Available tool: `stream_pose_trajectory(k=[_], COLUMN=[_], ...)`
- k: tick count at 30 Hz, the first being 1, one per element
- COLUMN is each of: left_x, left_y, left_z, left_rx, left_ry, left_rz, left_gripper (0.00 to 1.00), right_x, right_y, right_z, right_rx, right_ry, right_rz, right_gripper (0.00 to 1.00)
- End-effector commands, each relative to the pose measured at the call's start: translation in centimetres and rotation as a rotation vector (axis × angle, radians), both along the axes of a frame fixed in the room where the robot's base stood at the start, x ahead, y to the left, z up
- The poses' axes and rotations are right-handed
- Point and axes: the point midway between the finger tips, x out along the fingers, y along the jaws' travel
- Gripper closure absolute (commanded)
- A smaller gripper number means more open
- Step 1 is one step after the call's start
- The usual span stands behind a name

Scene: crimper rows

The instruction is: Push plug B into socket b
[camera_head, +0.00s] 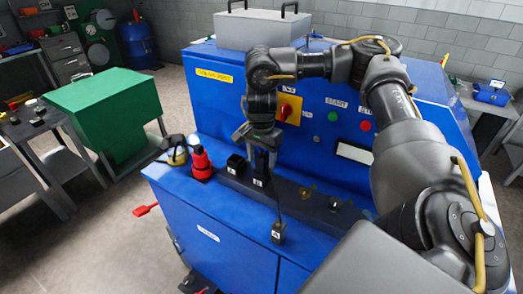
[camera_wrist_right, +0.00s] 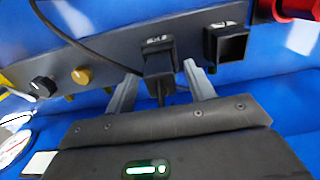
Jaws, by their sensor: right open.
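A black block with a white marking (camera_wrist_right: 158,62), apparently plug B, stands at the dark rail, with a cable running from it. In the head view the plug (camera_head: 260,181) is below my right gripper (camera_head: 263,162). In the right wrist view the right gripper's fingers (camera_wrist_right: 160,74) are apart, one on each side of the plug. I cannot tell whether they touch it or how deep it sits in a socket. An open black socket (camera_wrist_right: 228,43) is beside it; it also shows in the head view (camera_head: 236,164). My left gripper is not in view.
A black plug marked A (camera_head: 278,232) is at the ledge's front, near the cable. A red bottle-shaped thing (camera_head: 201,164) stands left of the rail. A gold knob (camera_wrist_right: 81,75) and a black knob (camera_wrist_right: 43,86) are on the rail. The blue machine (camera_head: 222,95) rises behind.

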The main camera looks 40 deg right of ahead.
Motion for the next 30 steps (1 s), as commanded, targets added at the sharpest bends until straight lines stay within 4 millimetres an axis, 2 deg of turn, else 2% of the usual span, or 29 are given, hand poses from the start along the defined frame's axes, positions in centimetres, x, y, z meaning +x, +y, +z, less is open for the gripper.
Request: stream_pose_trajectory(k=[5,15,21,30], left_x=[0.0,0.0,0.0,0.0], left_y=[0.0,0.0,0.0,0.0], left_z=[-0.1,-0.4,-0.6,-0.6], left_rx=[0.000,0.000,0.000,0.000], left_ry=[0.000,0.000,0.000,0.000], left_rz=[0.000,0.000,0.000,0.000], left_gripper=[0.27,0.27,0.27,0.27], right_x=[0.1,0.1,0.1,0.0], right_y=[0.0,0.0,0.0,0.0], right_z=[1.1,6.9,9.6,10.8], right_rx=[0.000,-0.002,-0.001,0.000], right_ry=[-0.003,-0.007,-0.002,0.000], right_rz=[0.001,0.001,0.001,0.000], right_gripper=[0.46,0.46,0.46,0.46])
